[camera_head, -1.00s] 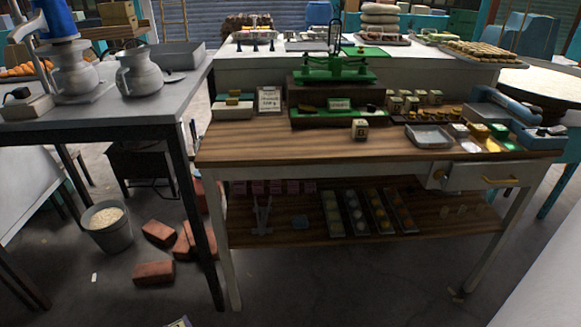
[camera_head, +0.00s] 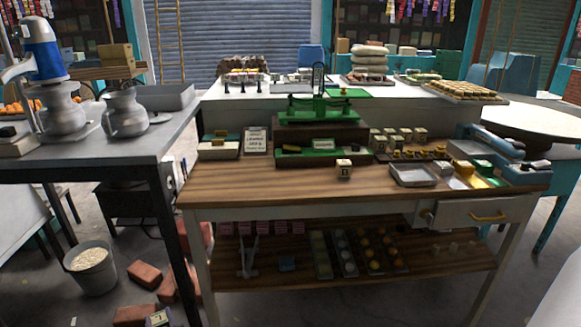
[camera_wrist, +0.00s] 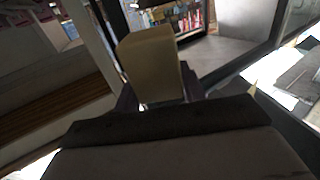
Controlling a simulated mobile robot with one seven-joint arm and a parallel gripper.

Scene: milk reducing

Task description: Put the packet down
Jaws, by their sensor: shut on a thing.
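In the wrist view a tan, box-shaped packet (camera_wrist: 152,62) stands between the two dark fingers of my gripper (camera_wrist: 158,92), which is shut on it. Its wide face is plain on the side I see. In the head view a small pale packet with a dark mark (camera_head: 158,318) shows at the bottom edge, in front of the bricks; it looks like the held one. My gripper is out of the head view. A similar packet (camera_head: 344,169) stands alone on the wooden table (camera_head: 270,186), with several more packets (camera_head: 397,138) behind it to the right.
A green balance scale (camera_head: 323,108) stands at the back of the table, beside a written card (camera_head: 256,140). A metal tray (camera_head: 413,175) and a blue device (camera_head: 500,145) are at the right. A grey table with jugs (camera_head: 125,115) is left. Bare wood lies along the front.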

